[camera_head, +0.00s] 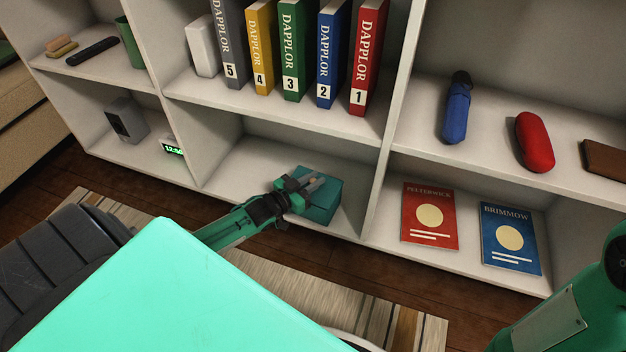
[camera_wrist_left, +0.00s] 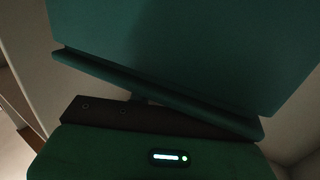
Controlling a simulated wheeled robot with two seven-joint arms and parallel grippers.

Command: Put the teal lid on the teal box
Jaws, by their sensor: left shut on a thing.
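The teal box (camera_head: 322,212) stands in the lower middle compartment of the shelf, near its front edge. My left gripper (camera_head: 312,184) is at the box's upper front and covers part of it. This gripper is shut on the teal lid, which is hard to tell apart from the box in the head view. In the dark left wrist view, a slanted teal rim (camera_wrist_left: 160,92) runs close in front of the gripper, with a broad teal surface above it. I cannot tell whether the lid is seated evenly. My right gripper is out of view.
The shelf's upright (camera_head: 378,165) stands right of the box, with a red book (camera_head: 430,216) and a blue book (camera_head: 510,240) beyond it. Several binders (camera_head: 290,50) stand on the shelf above. Left of the box, the compartment floor (camera_head: 235,182) is clear.

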